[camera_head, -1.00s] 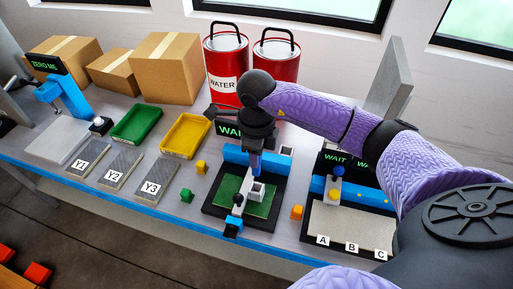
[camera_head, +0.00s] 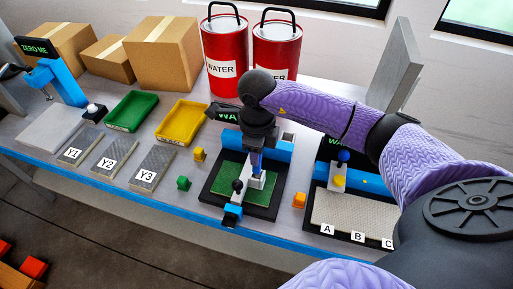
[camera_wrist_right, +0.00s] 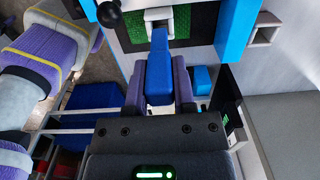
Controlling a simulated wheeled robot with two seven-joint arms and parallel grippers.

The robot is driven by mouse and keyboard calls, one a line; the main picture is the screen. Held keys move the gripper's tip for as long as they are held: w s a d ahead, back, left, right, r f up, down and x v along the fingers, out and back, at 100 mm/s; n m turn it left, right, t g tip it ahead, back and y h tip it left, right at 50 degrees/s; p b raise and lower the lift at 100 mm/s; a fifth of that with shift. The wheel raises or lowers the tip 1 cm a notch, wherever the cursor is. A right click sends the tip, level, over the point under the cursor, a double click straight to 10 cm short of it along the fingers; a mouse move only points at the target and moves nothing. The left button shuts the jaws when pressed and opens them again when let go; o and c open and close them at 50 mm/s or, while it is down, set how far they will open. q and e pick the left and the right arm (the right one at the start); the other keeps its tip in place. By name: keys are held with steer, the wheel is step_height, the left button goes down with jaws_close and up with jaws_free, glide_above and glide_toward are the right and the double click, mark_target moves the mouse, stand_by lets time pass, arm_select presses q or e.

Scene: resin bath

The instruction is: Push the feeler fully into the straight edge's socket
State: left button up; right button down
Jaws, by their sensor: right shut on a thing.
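My right gripper (camera_head: 256,158) points down over the green pad (camera_head: 226,177) in the head view. It is shut on a blue tapered piece, apparently the feeler (camera_wrist_right: 160,75), which shows between the purple fingers in the wrist view. The feeler's lower end is at the light grey block on the pad (camera_head: 258,183), apparently the straight edge with its socket. The socket opening is hidden, so I cannot tell how deep the tip sits. A black ball knob (camera_head: 237,185) stands beside the block. My left gripper is not in view.
A blue bar (camera_head: 229,139) lies behind the pad, and a blue block (camera_head: 232,215) is at its front. An orange piece (camera_head: 299,200) lies to the right. The station with plates A, B, C (camera_head: 350,213) is farther right. Green (camera_head: 132,111) and yellow (camera_head: 181,122) trays stand left.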

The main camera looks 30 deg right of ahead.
steer(key=shift+f+b, duration=1.25)
steer(key=shift+f, duration=0.55)
steer(key=shift+f+b, duration=0.5)
steer(key=shift+f, duration=0.15)
steer(key=shift+c, duration=1.8)
jaws_free()
